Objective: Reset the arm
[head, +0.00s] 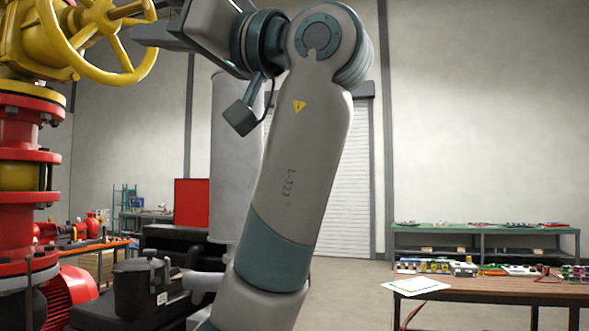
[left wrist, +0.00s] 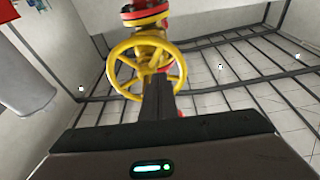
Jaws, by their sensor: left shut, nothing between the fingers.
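My left arm rises through the middle of the head view and bends left at the top. My left gripper (head: 145,35) is at the upper left, in front of or beside the yellow handwheel (head: 150,62); the head view does not settle whether they touch. In the left wrist view the gripper (left wrist: 158,82) has its dark fingers together with nothing between them, and they overlap the lower part of the yellow handwheel (left wrist: 118,50). My right gripper is in neither view.
A red and yellow flanged pipe (head: 22,135) stands at the far left, with the handwheel on its yellow valve. A brown table (head: 500,290) with a paper sheet and small parts is at right. A green bench (head: 485,230) stands behind. Open floor shows between.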

